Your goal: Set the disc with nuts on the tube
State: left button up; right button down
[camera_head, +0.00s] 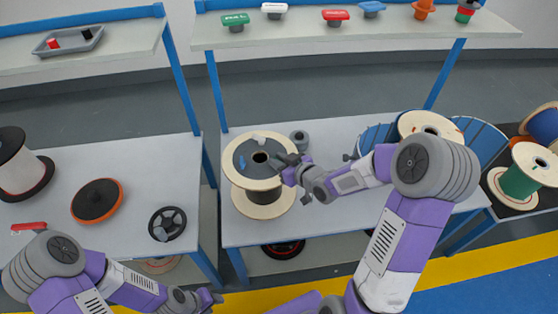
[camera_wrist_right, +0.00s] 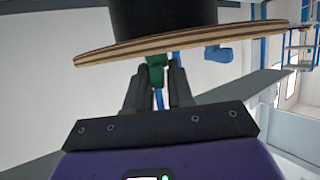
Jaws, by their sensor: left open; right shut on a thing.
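The disc with nuts (camera_head: 249,149) is a grey disc with a white nut (camera_head: 258,140) and a blue nut (camera_head: 241,162) on it. It lies over the top of a wooden-flanged spool (camera_head: 264,211), with a dark round hole at its middle. My right gripper (camera_head: 290,170) is at the disc's right edge. In the right wrist view its fingers are shut on a small green nut (camera_wrist_right: 155,75), beside the plywood flange (camera_wrist_right: 190,39) and black core (camera_wrist_right: 165,14). I cannot tell which part is the tube. My left gripper (camera_head: 208,299) is open and empty, low in front of the tables.
A small grey cylinder (camera_head: 299,137) stands behind the spool. A black handwheel (camera_head: 167,223) and an orange-rimmed black disc (camera_head: 97,200) lie on the left table. Other spools, one green (camera_head: 520,180), stand at right. A gap separates the tables.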

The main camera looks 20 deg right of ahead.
jog(key=shift+f+b, duration=0.55)
jog(key=c, duration=1.3)
grip_release()
jog(key=shift+o, duration=0.2)
jog(key=b+v, duration=0.1)
jog(key=v, duration=1)
jog(key=shift+f, duration=0.1)
